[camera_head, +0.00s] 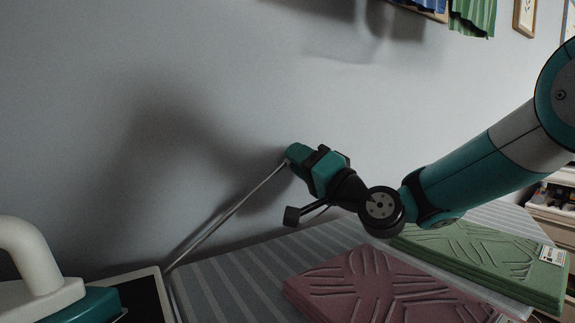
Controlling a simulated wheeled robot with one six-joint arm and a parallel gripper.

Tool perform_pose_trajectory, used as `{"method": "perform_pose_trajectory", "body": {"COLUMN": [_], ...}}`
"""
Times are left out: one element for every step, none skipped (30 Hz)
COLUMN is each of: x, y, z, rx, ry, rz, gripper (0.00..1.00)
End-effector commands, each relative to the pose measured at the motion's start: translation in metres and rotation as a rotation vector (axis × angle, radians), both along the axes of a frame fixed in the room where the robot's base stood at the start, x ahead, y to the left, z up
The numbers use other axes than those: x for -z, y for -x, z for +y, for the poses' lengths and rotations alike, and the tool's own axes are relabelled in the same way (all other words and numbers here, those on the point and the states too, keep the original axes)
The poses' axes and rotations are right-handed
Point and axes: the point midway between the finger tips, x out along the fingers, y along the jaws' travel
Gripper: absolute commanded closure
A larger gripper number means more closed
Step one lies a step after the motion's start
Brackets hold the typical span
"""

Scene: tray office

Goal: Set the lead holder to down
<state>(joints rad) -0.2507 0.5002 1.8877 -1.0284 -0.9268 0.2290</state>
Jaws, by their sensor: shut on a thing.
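The lead holder (225,215) is a thin metal rod. It rises at a slant to the upper right from the back edge of the striped ironing board (235,280), beside the iron rest. My gripper (289,160) is at the rod's upper end, with the wall behind it. It is shut on the lead holder near the tip. The fingers and the very end of the rod are mostly hidden by the gripper's body.
A white and teal iron (45,270) stands by the dark, pale-framed rest (145,295) at the lower left. Folded pink cloth (375,290) and green cloth (490,258) lie on the board under my arm. The grey wall is close behind.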

Motion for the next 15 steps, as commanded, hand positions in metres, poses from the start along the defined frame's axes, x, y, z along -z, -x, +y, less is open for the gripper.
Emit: {"method": "perform_pose_trajectory", "body": {"x": [0.0075, 0.0087, 0.0099, 0.0107, 0.0112, 0.0117, 0.0119, 0.012, 0.0121, 0.0121, 0.0119, 0.0118, 0.0118, 0.0118, 0.0119], "y": [-0.0012, -0.0017, -0.0023, -0.0025, -0.0029, -0.0031, -0.0032, -0.0032, -0.0033, -0.0033, -0.0033, -0.0032, -0.0031, -0.0031, -0.0031], "z": [-0.0017, -0.0024, -0.0033, -0.0037, -0.0042, -0.0046, -0.0048, -0.0049, -0.0051, -0.0051, -0.0051, -0.0051, -0.005, -0.005, -0.005], "rx": [-0.001, 0.0, 0.0, -0.001, -0.001, -0.001, -0.001, -0.001, -0.002, -0.002, -0.002, -0.002, -0.002, -0.002, -0.002], "ry": [-0.007, -0.011, -0.018, -0.021, -0.025, -0.027, -0.028, -0.03, -0.031, -0.031, -0.032, -0.032, -0.032, -0.031, -0.031], "rz": [0.008, 0.012, 0.017, 0.019, 0.022, 0.023, 0.025, 0.026, 0.027, 0.027, 0.027, 0.027, 0.027, 0.027, 0.027], "gripper": [1.0, 1.0, 1.0, 1.0, 1.0, 1.0, 1.0, 1.0, 1.0, 1.0, 1.0, 1.0, 1.0, 1.0, 1.0]}}
